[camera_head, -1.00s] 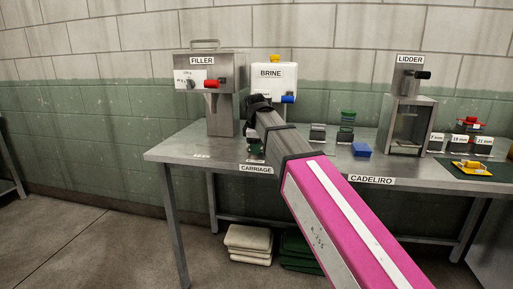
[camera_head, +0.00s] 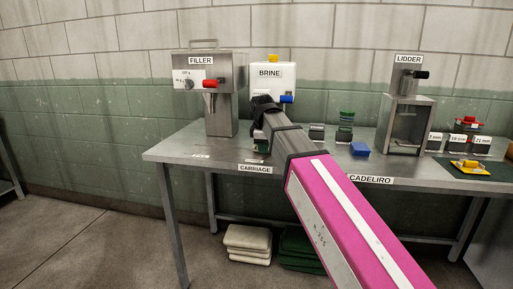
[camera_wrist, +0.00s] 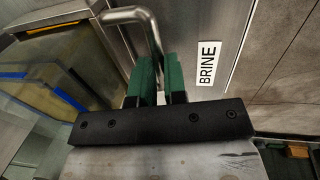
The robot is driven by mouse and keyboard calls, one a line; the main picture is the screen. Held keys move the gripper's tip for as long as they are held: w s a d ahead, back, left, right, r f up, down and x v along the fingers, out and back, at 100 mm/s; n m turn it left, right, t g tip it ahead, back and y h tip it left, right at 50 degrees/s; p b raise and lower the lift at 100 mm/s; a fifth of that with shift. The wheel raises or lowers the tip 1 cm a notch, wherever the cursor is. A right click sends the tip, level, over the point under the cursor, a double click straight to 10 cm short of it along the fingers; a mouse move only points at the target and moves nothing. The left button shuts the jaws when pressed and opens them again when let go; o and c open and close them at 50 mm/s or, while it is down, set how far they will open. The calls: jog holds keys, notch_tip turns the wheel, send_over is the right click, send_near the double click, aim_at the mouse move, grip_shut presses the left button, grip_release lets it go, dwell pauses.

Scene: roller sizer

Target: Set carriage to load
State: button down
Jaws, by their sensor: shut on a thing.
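In the wrist view, my gripper (camera_wrist: 160,82) has its two green finger pads closed around a bent metal tube handle (camera_wrist: 134,13). I take this to be the carriage handle. The handle's lower end is hidden between the pads. A BRINE label (camera_wrist: 206,66) lies on the metal surface just right of the fingers. A clear-walled box with a blue strip (camera_wrist: 40,76) is at the left. In the head view, the CARRIAGE label (camera_head: 255,168) is on the table's front edge. My arm hides most of the carriage and the gripper there.
The filler (camera_head: 218,105) and the brine tank (camera_head: 285,77) stand behind my arm. The steel table's (camera_head: 170,149) left end is mostly clear.

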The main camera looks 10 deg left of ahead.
jog(key=d, duration=1.4)
jog(key=s+d, duration=0.1)
jog(key=d, duration=0.6)
jog(key=shift+d, duration=0.1)
jog(key=c, duration=1.2)
grip_release()
jog(key=shift+d, duration=0.1)
jog(key=shift+o, duration=0.2)
jog(key=shift+r, duration=0.1)
jog(key=shift+r, duration=0.25)
notch_tip(320, 180, up, 10)
jog(key=s, duration=0.2)
